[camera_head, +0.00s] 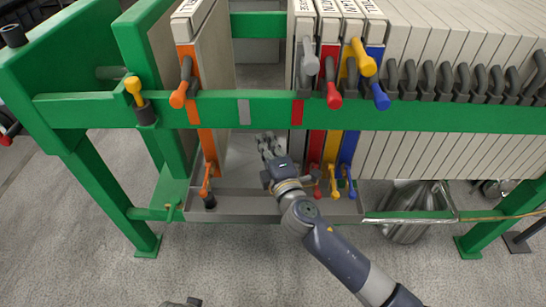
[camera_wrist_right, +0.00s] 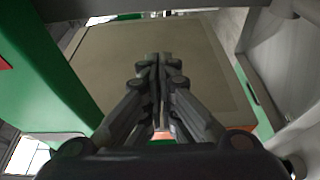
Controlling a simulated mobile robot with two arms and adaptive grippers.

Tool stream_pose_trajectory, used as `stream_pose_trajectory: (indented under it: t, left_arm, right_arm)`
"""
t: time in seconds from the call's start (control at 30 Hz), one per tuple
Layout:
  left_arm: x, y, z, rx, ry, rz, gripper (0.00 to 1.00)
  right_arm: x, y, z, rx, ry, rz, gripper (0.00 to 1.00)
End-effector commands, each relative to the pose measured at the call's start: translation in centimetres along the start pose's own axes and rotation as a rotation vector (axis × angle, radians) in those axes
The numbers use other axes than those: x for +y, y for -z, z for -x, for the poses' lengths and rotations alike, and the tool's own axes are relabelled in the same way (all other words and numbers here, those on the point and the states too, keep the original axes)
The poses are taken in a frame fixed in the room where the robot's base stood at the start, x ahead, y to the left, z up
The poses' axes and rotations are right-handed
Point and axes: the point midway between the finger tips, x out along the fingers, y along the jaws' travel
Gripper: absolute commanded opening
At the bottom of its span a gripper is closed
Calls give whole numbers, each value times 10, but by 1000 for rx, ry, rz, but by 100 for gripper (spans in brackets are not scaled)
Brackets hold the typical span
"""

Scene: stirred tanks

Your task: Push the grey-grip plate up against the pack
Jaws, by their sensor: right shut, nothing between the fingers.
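The grey-grip plate (camera_head: 305,28) hangs upright in the green frame, its grey grip (camera_head: 309,62) above the front rail. It stands close beside the red-grip plate (camera_head: 328,25), on the left end of the pack (camera_head: 430,45); I cannot tell if they touch. My right gripper (camera_head: 268,142) is shut and empty, below the front rail, in the gap left of the grey-grip plate; contact is unclear. The right wrist view shows its closed fingers (camera_wrist_right: 160,65) before a beige plate face. A dark part at the head view's bottom edge may be my left gripper (camera_head: 181,302).
The orange-grip plate (camera_head: 187,40) stands apart on the left, across an open gap. Yellow-grip (camera_head: 352,28) and blue-grip (camera_head: 374,30) plates follow the red one. The green rail (camera_head: 220,112) carries grey and red marks. A grey tray (camera_head: 240,205) and metal vessel (camera_head: 405,225) are below.

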Motion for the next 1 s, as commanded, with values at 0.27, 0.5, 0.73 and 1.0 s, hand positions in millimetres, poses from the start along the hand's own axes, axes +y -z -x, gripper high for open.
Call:
stream_pose_trajectory:
  t: [0.27,0.5,0.73,1.0]
  left_arm:
    - [0,-4,-7,-6,0,-1,43]
    - [0,-5,-8,-6,0,-1,43]
    - [0,-5,-7,-6,0,-1,43]
    - [0,-12,-20,-16,-1,-2,43]
  right_arm:
    - [-1,-34,15,-1,2,3,0]
    - [-1,-37,16,0,1,1,0]
    - [-1,-40,17,-1,2,1,0]
    - [-1,-62,23,-10,2,4,0]
